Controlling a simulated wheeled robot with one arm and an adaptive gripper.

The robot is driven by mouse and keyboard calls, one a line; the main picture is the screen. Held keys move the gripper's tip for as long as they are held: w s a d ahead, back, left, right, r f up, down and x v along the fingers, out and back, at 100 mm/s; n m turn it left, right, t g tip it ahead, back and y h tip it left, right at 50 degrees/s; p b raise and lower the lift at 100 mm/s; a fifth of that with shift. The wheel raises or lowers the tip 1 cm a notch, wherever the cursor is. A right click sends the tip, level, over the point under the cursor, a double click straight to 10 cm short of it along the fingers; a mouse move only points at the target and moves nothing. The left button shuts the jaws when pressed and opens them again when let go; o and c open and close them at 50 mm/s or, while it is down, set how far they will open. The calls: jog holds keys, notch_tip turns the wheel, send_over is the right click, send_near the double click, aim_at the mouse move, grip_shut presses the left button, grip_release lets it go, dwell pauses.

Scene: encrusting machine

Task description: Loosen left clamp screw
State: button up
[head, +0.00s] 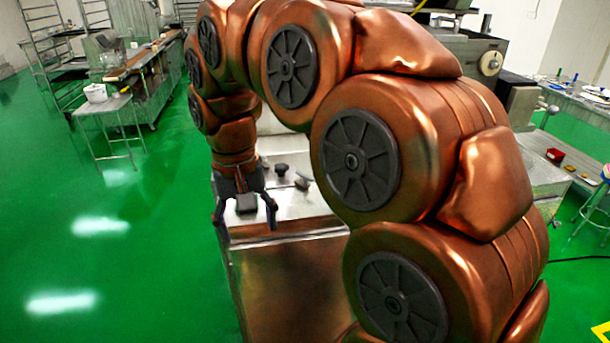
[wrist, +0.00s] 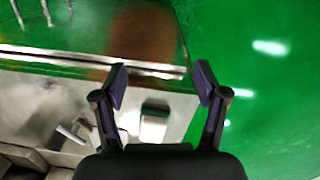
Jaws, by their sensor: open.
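My gripper (head: 245,217) is open and empty, pointing down over the front left of the machine's metal top (head: 305,208). Its two dark fingers are spread wide in the wrist view (wrist: 160,72). A small T-shaped screw handle (wrist: 72,131) stands on the metal surface left of the fingers in the wrist view. In the head view, a dark knob (head: 281,169) and a small handle (head: 303,182) stand to the right of my gripper, apart from it. I cannot tell which one is the left clamp screw.
A small block (wrist: 153,121) shows between and below the fingers in the wrist view. Green floor lies open left of the machine. A side table with a white tub (head: 96,92) stands farther back at the left. My arm hides much of the machine.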

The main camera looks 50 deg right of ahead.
aim_at(306, 177)
jog(key=w+d+r+m, duration=0.1)
jog(key=d, duration=0.1)
jog(key=w+d+r+m, duration=0.1)
jog(key=d+r, duration=0.1)
jog(key=d, duration=0.1)
jog(key=w+d+r+m, duration=0.1)
jog(key=d, duration=0.2)
jog(key=shift+w+d+r+m+t, duration=0.1)
jog(key=shift+d+r+m+t, duration=0.05)
jog(key=shift+d+m+t, duration=0.15)
jog(key=d+r+m, duration=0.1)
jog(key=d, duration=0.2)
jog(key=d+r+m, duration=0.1)
jog(key=d, duration=0.2)
jog(key=d+r+m, duration=0.1)
jog(key=d+m, duration=0.1)
jog(key=d, duration=0.1)
jog(key=shift+d, duration=0.15)
jog(key=shift+s+f+p, duration=0.2)
jog(key=shift+f+p, duration=0.7)
jog(key=shift+f, duration=2.85)
jog(key=shift+f, duration=0.1)
jog(key=c, duration=1.1)
